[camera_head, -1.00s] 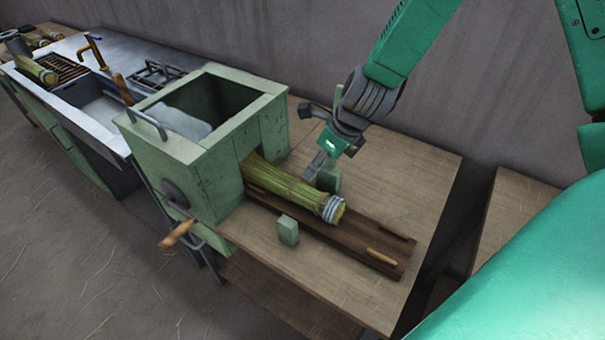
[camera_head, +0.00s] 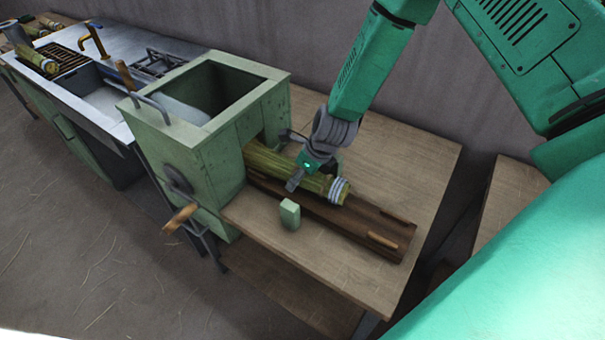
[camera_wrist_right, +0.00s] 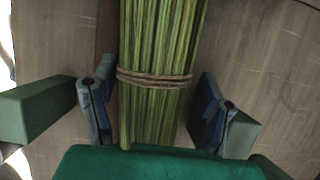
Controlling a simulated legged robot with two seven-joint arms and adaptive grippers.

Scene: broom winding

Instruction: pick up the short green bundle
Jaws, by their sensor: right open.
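A green bundle (camera_head: 265,160) of stalks lies on a dark wooden board, its left end at the opening of the green box and its right end wrapped with pale bands. My right gripper (camera_head: 300,165) is over the bundle's middle and hides part of it. In the right wrist view, the open fingers of my right gripper (camera_wrist_right: 156,108) stand on either side of the bundle (camera_wrist_right: 160,45), near a brown twine band (camera_wrist_right: 155,79), with gaps on both sides. My left gripper is not in view.
The green box (camera_head: 195,120) with a crank handle (camera_head: 181,217) stands left of the bundle. A small green block (camera_head: 290,214) is in front of the board (camera_head: 350,225). Another bundle (camera_head: 37,59) lies by the sink. The table's right part is clear.

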